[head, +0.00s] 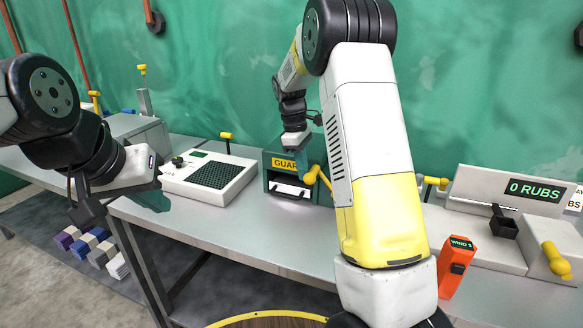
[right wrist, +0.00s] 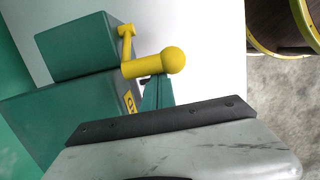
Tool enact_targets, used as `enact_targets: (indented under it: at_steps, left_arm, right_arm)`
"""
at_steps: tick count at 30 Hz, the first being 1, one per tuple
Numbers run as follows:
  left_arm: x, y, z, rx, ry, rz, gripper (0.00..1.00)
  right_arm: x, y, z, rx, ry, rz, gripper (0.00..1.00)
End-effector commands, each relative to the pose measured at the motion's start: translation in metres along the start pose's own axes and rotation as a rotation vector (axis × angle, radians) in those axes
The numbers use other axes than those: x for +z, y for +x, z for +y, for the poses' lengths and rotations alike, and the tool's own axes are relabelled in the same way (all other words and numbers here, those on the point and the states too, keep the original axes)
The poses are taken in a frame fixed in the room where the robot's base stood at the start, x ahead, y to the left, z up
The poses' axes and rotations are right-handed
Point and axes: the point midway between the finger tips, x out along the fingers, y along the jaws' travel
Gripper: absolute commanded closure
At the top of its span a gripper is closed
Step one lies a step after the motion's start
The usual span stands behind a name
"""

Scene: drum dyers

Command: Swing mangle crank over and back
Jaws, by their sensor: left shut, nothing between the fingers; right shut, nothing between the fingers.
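The mangle is a dark green box with a yellow "GUARD" label (head: 285,162) and a pale slot low on its front. Its yellow crank (head: 318,177) sticks out at the box's right side. In the right wrist view the crank (right wrist: 150,67) shows a short arm and a round knob beside the green housing (right wrist: 85,50). My right gripper (right wrist: 157,92) is shut and empty, its teal fingertips right at the knob; I cannot tell if they touch. In the head view my right wrist is above the box. My left gripper (head: 152,200) is shut and empty near the table's left part.
A white panel machine (head: 210,178) with a dark grid stands left of the mangle. At the right are a "0 RUBS" counter (head: 535,188), a yellow-knobbed unit (head: 555,258) and an orange "WIND" device (head: 456,265). Bare table (head: 240,225) lies in front of the mangle.

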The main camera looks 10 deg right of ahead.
Motion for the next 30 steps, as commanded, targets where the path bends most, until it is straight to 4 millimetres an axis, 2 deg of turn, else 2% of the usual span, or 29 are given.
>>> enact_targets:
  at_steps: [14, 30]
  left_arm:
    - [0.000, 0.000, 0.000, 0.000, 0.000, 0.000, 1.00]
    - [0.000, 0.000, 0.000, 0.000, 0.000, 0.000, 1.00]
  right_arm:
    - [0.013, -0.007, 0.000, 0.000, 0.005, 0.100, 1.00]
    - [0.072, -0.024, 0.001, -0.001, 0.014, 0.563, 1.00]
